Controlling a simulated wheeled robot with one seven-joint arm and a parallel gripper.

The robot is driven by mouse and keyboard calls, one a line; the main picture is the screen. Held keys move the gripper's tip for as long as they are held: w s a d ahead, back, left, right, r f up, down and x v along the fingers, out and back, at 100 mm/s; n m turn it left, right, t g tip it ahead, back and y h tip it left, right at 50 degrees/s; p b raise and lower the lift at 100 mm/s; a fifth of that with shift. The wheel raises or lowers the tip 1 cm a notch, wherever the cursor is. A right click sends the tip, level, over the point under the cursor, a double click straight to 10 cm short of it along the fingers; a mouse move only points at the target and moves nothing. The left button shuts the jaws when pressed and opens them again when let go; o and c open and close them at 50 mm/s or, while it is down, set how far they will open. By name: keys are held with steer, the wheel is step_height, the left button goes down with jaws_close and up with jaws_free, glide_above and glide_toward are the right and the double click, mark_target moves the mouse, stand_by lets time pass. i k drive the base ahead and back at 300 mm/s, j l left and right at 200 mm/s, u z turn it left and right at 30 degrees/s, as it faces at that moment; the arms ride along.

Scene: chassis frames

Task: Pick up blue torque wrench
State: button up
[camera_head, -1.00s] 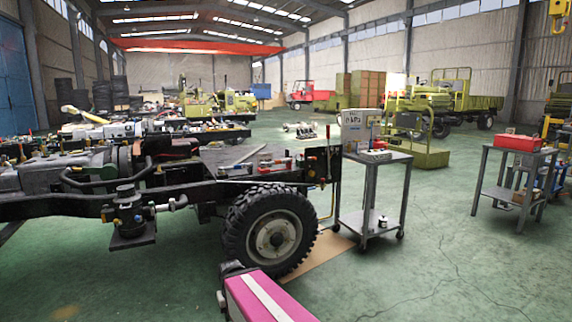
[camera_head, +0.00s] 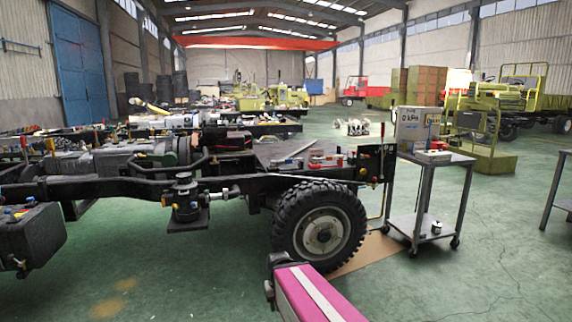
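I cannot make out a blue torque wrench in this view. Several small tools and parts lie on the truck chassis (camera_head: 150,189), among them a long silver bar (camera_head: 303,148) and a red and grey item (camera_head: 326,160). They are too small to name surely. My pink and white arm link (camera_head: 318,293) shows at the bottom centre, in front of the chassis wheel. My gripper's fingers are not visible.
The chassis wheel (camera_head: 320,232) stands ahead. A grey wheeled cart (camera_head: 432,158) with boxes stands to its right, and part of another table (camera_head: 553,190) shows at the right edge. Green floor (camera_head: 215,285) is free in front.

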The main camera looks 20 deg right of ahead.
mark_target(291, 160)
steer(key=i+l+z, duration=0.25)
steer(key=i+l, duration=0.15)
steer(key=l, duration=0.2)
steer(key=i+l+z, duration=0.25)
steer(key=i+l, duration=0.2)
steer(key=i+l+u, duration=0.3)
steer(key=i+j, duration=0.1)
